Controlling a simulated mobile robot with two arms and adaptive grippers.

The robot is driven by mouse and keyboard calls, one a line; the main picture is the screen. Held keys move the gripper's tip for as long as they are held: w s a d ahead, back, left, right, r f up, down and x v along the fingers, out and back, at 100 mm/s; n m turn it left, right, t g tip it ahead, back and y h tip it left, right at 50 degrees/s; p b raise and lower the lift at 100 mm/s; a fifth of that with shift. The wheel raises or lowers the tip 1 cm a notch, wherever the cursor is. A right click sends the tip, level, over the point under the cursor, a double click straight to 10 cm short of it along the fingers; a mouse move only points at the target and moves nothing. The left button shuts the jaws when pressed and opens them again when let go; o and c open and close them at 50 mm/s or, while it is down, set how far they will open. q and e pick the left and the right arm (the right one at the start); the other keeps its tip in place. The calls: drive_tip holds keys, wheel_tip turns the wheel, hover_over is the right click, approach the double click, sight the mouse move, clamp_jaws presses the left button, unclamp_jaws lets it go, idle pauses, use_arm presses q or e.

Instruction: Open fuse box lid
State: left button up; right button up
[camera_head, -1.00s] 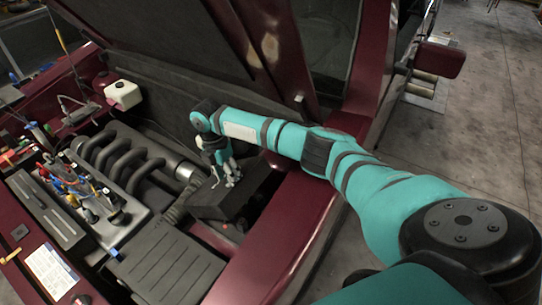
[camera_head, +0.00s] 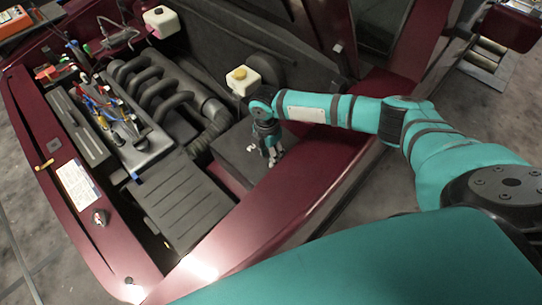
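The fuse box (camera_head: 238,160) is a dark grey box in the engine bay, beside the fender. Its lid lies flat and looks closed. My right gripper (camera_head: 273,158) points down at the right part of the lid. Its fingertips are at or just above the lid; I cannot tell whether they touch it. The fingers are small and partly overlap here, so their opening is unclear. My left gripper is out of view.
A ribbed black cover (camera_head: 172,200) lies left of the fuse box, and the engine with curved pipes (camera_head: 150,85) behind it. A white reservoir (camera_head: 243,80) stands close behind the gripper. The red fender (camera_head: 290,190) runs along the near right side.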

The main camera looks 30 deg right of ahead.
drive_tip(key=shift+s+d+f+t, duration=0.3)
drive_tip(key=shift+s+d+f, duration=0.05)
drive_tip(key=shift+d+f, duration=0.1)
drive_tip(key=shift+a, duration=0.15)
drive_tip(key=shift+w+a, duration=0.1)
